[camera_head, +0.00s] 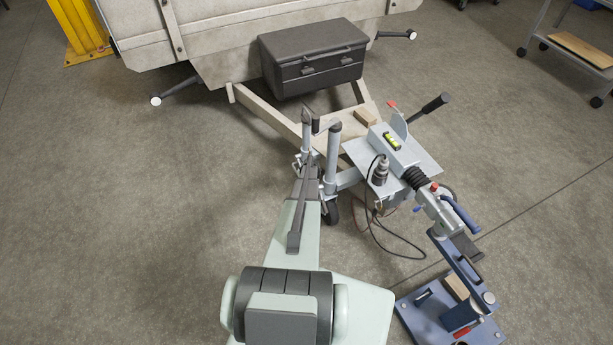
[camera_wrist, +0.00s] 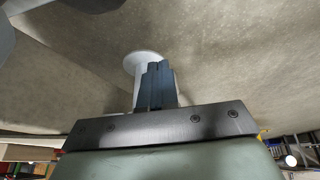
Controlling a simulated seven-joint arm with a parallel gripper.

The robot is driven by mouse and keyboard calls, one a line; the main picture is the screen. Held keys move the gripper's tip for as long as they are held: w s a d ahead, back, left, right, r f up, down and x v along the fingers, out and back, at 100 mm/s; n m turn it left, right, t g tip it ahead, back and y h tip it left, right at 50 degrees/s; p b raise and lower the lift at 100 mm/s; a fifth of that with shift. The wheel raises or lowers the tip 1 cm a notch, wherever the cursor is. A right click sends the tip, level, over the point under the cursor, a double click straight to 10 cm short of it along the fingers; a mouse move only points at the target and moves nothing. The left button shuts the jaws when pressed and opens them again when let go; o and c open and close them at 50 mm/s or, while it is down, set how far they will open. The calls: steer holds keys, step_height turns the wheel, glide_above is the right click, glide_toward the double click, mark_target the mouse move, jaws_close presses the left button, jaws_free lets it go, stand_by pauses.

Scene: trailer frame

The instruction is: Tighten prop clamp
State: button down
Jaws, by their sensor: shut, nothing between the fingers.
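In the wrist view, my gripper (camera_wrist: 158,68) is shut, its dark blue fingers together and empty. Just behind them stands a pale tube with a round plate (camera_wrist: 140,58) at its end; the fingers cover part of it. I cannot tell whether they touch it. In the head view, two grey upright posts stand close together at the trailer's drawbar, a left post (camera_head: 306,140) and a right post (camera_head: 333,150). The prop clamp itself cannot be made out clearly, and the gripper's fingers cannot be told apart there.
The trailer drawbar (camera_head: 270,118) carries a dark box (camera_head: 313,65). Left floor is clear.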

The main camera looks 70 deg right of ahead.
steer(key=shift+x, duration=1.05)
steer(key=shift+w+f, duration=0.1)
steer(key=shift+f, duration=0.2)
steer(key=v, duration=1.4)
steer(key=shift+r, duration=0.3)
